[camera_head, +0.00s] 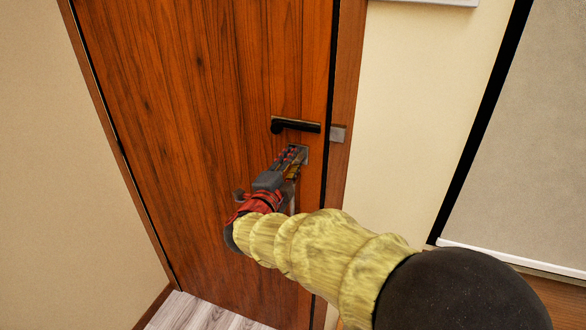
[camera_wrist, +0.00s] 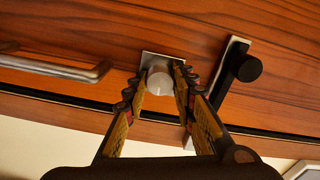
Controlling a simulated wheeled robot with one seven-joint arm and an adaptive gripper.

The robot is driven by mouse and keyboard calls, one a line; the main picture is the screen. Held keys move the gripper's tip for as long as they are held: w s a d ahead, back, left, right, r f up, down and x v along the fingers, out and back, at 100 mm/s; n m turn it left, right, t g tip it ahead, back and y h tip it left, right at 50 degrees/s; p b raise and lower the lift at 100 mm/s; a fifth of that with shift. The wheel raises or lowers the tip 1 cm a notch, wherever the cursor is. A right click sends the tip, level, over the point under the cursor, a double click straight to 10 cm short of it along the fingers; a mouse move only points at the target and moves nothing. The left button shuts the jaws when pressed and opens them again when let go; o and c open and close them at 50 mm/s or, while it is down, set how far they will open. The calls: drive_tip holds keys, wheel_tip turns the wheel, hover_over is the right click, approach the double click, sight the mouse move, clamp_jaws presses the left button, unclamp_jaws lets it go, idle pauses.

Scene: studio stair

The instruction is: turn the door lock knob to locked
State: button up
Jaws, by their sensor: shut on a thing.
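The door lock knob (camera_wrist: 160,80) is a round silver-grey knob on a square metal plate (camera_wrist: 149,60), seen in the wrist view. My gripper (camera_wrist: 157,77) has one finger on each side of the knob and is shut on it. In the head view my gripper (camera_head: 297,153) reaches the door just below the dark lever handle, and it hides the knob. A corner of the metal plate shows beside the fingertips there. The wooden door (camera_head: 200,100) looks shut in its frame. I cannot make out the knob's turn position.
The dark lever handle (camera_head: 296,125) sits just above my gripper; it also shows in the wrist view (camera_wrist: 238,68), close to one finger. A metal bar handle (camera_wrist: 55,66) lies on the other side. Pale walls flank the door.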

drive_tip(key=shift+f+m, duration=0.1)
drive_tip(key=shift+m, duration=0.2)
drive_tip(key=o, duration=1.1)
drive_tip(key=shift+c, duration=0.2)
drive_tip(key=shift+o, duration=0.5)
drive_tip(key=v, duration=1.2)
